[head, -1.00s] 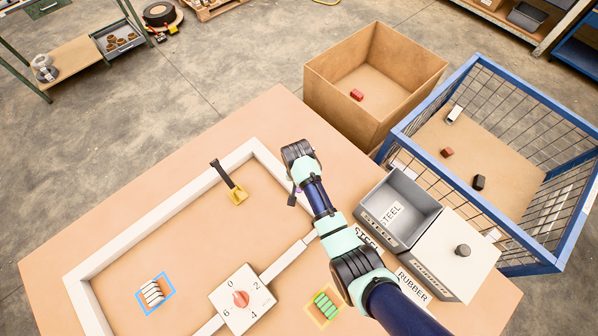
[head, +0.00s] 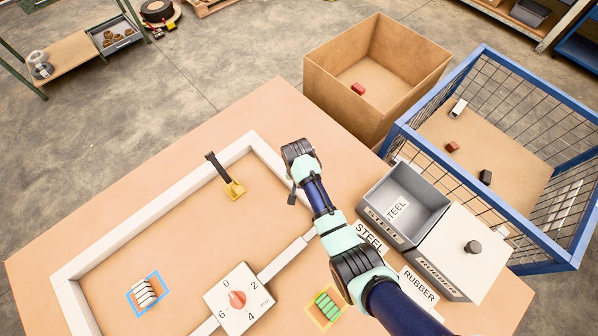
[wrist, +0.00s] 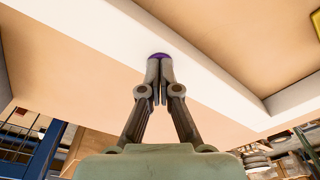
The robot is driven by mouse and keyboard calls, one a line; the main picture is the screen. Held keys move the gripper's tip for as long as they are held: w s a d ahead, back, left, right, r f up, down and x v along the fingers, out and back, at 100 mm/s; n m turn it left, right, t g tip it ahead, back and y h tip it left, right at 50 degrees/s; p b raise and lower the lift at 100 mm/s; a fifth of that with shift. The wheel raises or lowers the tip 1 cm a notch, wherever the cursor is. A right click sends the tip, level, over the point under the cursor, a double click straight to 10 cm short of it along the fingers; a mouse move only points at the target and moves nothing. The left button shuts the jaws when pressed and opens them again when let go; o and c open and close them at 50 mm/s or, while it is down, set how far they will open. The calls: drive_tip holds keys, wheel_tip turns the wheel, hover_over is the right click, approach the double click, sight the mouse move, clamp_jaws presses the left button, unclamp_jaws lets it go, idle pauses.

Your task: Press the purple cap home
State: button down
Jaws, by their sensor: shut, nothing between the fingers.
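The purple cap (wrist: 159,55) shows in the wrist view as a thin purple rim just beyond my fingertips, on a white beam; most of it is hidden behind them. My gripper (wrist: 159,68) is shut with nothing between its fingers, and its tips overlap the cap in the picture. I cannot tell whether they touch it. In the head view my arm reaches over the table's right part, and the cap is hidden there.
A white frame (head: 157,215) lies on the table, with a yellow piece with a dark handle (head: 234,189) inside it. A numbered dial box (head: 239,299) stands in front. The STEEL bin (head: 372,200), a cardboard box (head: 345,105) and a blue cage (head: 530,225) are to the right.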

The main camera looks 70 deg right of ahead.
drive_tip(key=shift+a+r+p, duration=0.25)
drive_tip(key=shift+r+p, duration=0.05)
drive_tip(key=shift+p, duration=0.3)
drive_tip(key=p, duration=0.1)
drive_tip(key=a+p, duration=0.1)
drive_tip(key=a+r+p, duration=0.1)
drive_tip(key=shift+s, duration=0.25)
drive_tip(key=shift+a+f, duration=0.1)
drive_tip(key=shift+a, duration=0.25)
drive_tip(key=shift+f, duration=0.2)
wheel_tip(320, 180, up, 12)
drive_tip(key=a, duration=0.1)
drive_tip(key=shift+s, duration=0.1)
